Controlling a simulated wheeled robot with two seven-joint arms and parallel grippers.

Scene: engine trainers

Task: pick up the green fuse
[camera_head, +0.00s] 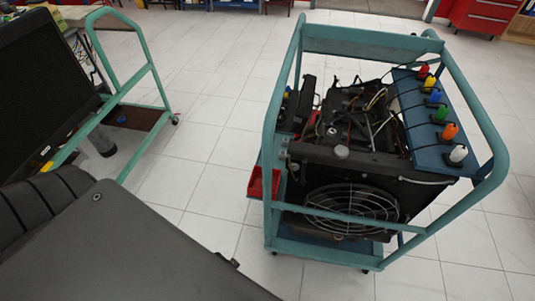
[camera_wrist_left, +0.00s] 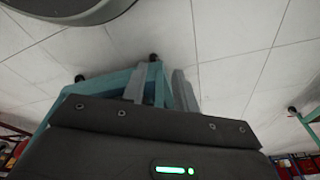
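The green fuse (camera_head: 442,113) stands upright on the blue panel (camera_head: 405,100) along the right side of the engine trainer (camera_head: 345,150) in the head view. It sits in a row between the blue fuse (camera_head: 435,96) and the orange fuse (camera_head: 450,131). My left gripper (camera_wrist_left: 160,88) shows only in the left wrist view, with two grey fingers apart and nothing between them. Teal frame and floor show behind the fingers, and the green fuse is not in that view. My right gripper is in neither view.
Red (camera_head: 423,71), yellow (camera_head: 430,83) and white (camera_head: 458,154) fuses share the row. Teal rails (camera_head: 468,85) enclose the trainer. A red tray (camera_head: 264,183) hangs at its left. Another teal frame (camera_head: 150,65) stands at left, with clear tiled floor (camera_head: 215,110) between.

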